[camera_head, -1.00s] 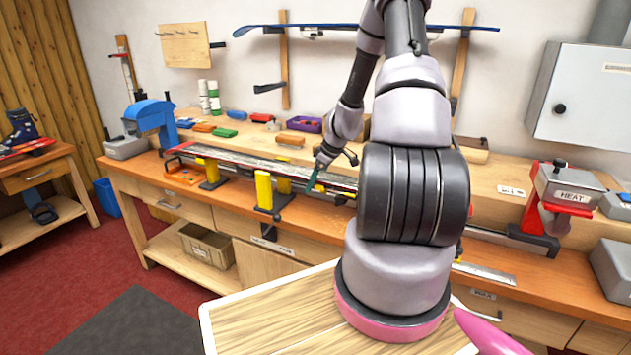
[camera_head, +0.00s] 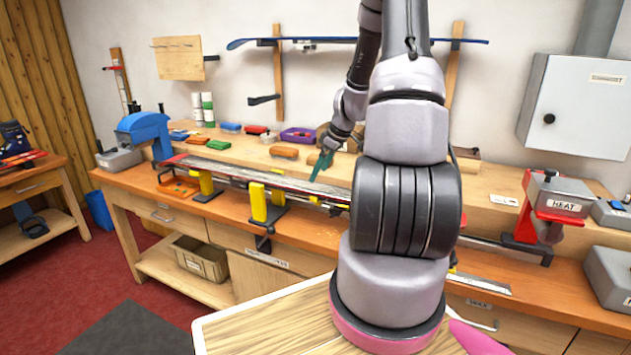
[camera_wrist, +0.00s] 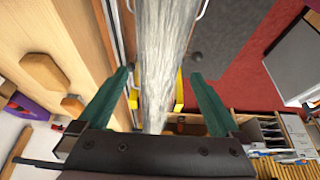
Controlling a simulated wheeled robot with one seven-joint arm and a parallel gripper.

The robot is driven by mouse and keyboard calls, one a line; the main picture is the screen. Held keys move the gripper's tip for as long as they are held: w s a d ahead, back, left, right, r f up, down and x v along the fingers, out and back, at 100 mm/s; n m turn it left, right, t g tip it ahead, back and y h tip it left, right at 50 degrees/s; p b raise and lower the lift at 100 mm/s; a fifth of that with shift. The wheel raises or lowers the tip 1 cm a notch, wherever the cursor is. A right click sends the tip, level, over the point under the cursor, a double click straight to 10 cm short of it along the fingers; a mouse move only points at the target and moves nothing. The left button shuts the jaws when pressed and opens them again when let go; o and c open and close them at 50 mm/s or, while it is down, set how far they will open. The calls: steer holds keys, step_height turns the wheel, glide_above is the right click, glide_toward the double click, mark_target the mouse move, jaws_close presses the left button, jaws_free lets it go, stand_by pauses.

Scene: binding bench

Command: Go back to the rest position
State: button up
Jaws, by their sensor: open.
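My gripper (camera_head: 318,166) has teal fingers that are spread apart. In the head view it is above the bench, close to the long ski (camera_head: 275,181) held lengthwise along the front. In the wrist view the open fingers (camera_wrist: 160,92) stand on either side of the pale, streaked ski (camera_wrist: 167,50), with visible gaps and nothing gripped. My arm hides part of the bench and the ski's right end in the head view.
Yellow ski supports (camera_head: 258,202) stand under the ski. A blue clamp-like tool (camera_head: 147,128) is at the bench's left end. A red and grey HEAT device (camera_head: 552,206) is at right. A wall cabinet (camera_head: 573,105) hangs at right.

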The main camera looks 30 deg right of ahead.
steer(key=shift+s+d+r, duration=0.1)
steer(key=shift+s+r, duration=0.1)
steer(key=shift+r, duration=0.3)
steer(key=s+a+r+m+t+h, duration=0.1)
steer(key=s+a+r+m, duration=0.15)
steer(key=a+r, duration=0.5)
steer(key=s+a+r+m, duration=0.2)
steer(key=s+a+r, duration=0.2)
steer(key=r, duration=0.7)
steer(key=s+a+r+m+t, duration=0.1)
steer(key=s+a+r+m, duration=0.2)
steer(key=s+r, duration=0.2)
steer(key=s+a+r+m+t, duration=0.1)
steer(key=s+a+r+m, duration=0.2)
steer(key=s, duration=0.9)
step_height(320, 180, up, 3)
steer(key=shift+a+f+m, duration=0.15)
steer(key=shift+a+m, duration=0.15)
steer(key=shift+m, duration=0.35)
